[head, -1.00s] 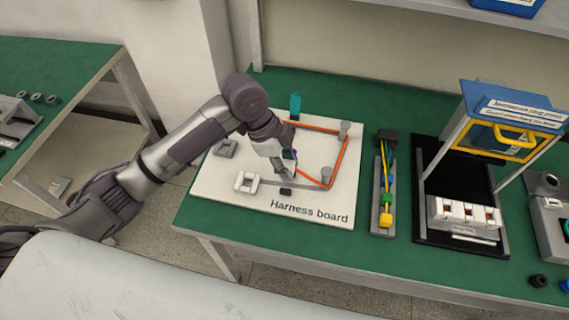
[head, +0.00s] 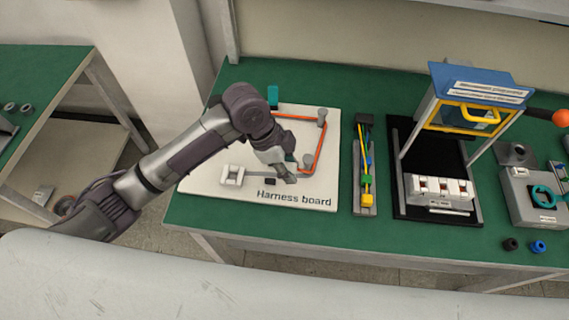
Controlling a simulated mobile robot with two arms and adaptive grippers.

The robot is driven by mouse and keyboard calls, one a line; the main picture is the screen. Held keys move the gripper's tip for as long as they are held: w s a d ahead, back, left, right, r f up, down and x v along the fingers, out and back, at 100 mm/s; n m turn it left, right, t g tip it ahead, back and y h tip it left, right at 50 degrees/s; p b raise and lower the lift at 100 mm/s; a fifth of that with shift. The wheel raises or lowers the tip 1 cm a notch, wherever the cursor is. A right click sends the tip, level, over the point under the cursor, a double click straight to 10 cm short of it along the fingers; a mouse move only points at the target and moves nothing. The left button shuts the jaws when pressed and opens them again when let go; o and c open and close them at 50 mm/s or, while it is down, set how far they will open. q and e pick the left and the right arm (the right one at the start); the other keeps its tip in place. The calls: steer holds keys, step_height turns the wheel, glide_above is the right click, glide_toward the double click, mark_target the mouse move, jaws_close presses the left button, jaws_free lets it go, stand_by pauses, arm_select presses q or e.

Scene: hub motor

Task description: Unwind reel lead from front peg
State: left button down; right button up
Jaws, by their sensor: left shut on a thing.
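The orange reel lead (head: 319,142) runs on the white harness board from the back left, past the back grey peg (head: 322,116), and down to the front grey peg (head: 307,160). My left gripper (head: 291,178) is low over the board, just left of and in front of the front peg. It is shut on the lead's end, which the fingers mostly hide. I cannot tell how the lead lies around the front peg. My right gripper is not in view.
A grey tray (head: 358,195) with coloured parts and a blue-topped stand (head: 480,80) are to the right. Green bench shows between them.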

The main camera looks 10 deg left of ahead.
arm_select(q)
steer(key=d+p, duration=0.1)
steer(key=d, duration=0.6)
steer(key=shift+w+d, duration=0.15)
steer(key=shift+w, duration=0.1)
steer(key=w+d+b, duration=0.1)
steer(key=w+d, duration=0.3)
steer(key=w, duration=0.1)
steer(key=shift+d, duration=0.25)
steer(key=shift+r, duration=0.1)
steer(key=w+b, duration=0.5)
steer(key=w, duration=0.4)
steer(key=shift+d, duration=0.25)
